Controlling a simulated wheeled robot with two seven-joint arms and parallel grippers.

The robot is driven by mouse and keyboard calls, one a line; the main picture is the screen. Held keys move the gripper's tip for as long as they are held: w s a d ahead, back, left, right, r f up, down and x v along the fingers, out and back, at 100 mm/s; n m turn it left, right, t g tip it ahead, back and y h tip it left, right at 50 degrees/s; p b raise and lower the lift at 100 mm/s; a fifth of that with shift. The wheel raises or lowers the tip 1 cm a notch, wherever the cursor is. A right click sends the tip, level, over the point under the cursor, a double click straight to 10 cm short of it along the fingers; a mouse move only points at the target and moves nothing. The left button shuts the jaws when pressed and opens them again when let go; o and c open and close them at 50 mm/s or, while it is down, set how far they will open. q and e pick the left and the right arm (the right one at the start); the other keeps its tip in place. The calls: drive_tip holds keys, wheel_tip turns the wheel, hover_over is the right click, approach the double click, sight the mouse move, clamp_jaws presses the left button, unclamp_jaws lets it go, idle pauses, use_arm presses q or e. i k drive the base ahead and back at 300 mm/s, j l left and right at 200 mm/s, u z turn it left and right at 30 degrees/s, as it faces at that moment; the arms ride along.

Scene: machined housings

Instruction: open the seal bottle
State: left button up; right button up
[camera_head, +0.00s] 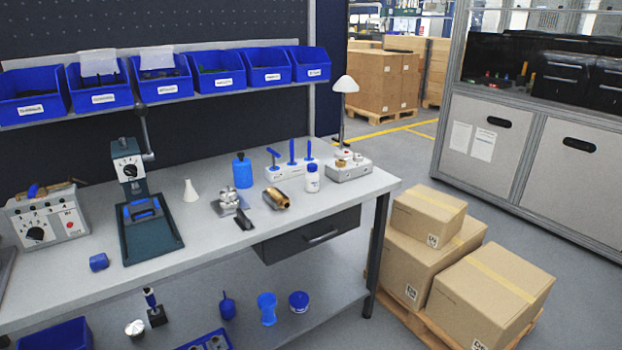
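A small white bottle with a blue cap (312,178) stands upright near the right end of the workbench top (345,200). The cap appears to be on it. A blue bottle with a dark top (242,171) stands upright farther left and back on the bench. A white cone-shaped bottle (190,191) stands left of that. I cannot tell from labels which one is the seal bottle. Neither of my grippers shows in this view.
A brass fitting (276,198) and metal part (229,201) lie nearby.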

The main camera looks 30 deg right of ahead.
sight(312, 178)
drive_tip(key=i+l+u, duration=0.1)
drive_tip(key=l, duration=0.45)
drive_tip(key=i+l, duration=0.2)
drive_tip(key=l, duration=0.4)
drive_tip(key=i+l+u, duration=0.15)
drive_tip(key=l, duration=0.4)
drive_tip(key=i+l+u, duration=0.1)
drive_tip(key=l, duration=0.5)
drive_tip(key=i+l, duration=0.1)
drive_tip(key=l, duration=0.5)
drive_tip(key=j+u, duration=0.05)
